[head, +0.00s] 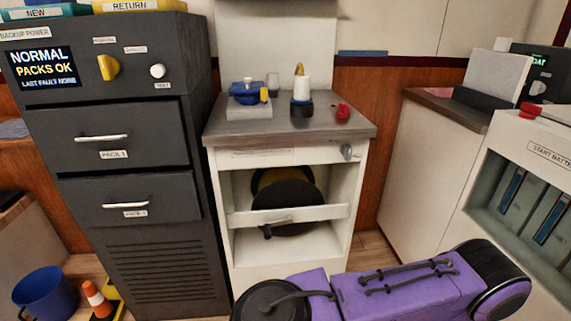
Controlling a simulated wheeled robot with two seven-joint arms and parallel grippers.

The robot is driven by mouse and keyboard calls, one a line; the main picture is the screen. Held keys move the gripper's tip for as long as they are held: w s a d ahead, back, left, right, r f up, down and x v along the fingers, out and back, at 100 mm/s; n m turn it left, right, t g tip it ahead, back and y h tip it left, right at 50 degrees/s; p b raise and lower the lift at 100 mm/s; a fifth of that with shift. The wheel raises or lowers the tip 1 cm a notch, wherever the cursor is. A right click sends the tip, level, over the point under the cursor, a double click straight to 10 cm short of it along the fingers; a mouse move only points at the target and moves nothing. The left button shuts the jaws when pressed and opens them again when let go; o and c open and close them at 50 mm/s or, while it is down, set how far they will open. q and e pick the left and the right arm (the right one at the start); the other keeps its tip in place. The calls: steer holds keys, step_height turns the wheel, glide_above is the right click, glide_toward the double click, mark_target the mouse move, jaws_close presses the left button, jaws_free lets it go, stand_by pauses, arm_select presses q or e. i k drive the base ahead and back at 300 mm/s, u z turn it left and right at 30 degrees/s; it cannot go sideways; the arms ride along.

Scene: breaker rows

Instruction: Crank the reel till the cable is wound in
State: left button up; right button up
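The reel (287,192) sits in the open bay of the white cabinet in the middle of the head view. A white crossbar (325,212) runs across the bay and hides part of the disc. A small grey handle shape (279,219) shows at the bar, and a dark knob (267,231) hangs just below it; I cannot tell which is the crank. No loose cable can be made out. Neither gripper is in view.
My purple arm link crosses the lower right, before the cabinet. A dark drawer cabinet (128,137) stands close on the left. The cabinet top (325,128) holds a blue device, a bottle and a red item. A battery cabinet (515,158) stands right; a bucket (45,293) and cone (97,299) lower left.

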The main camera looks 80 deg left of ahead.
mark_target(284, 187)
steer(key=z, duration=0.75)
steer(key=i, duration=0.3)
steer(key=u, duration=2.05)
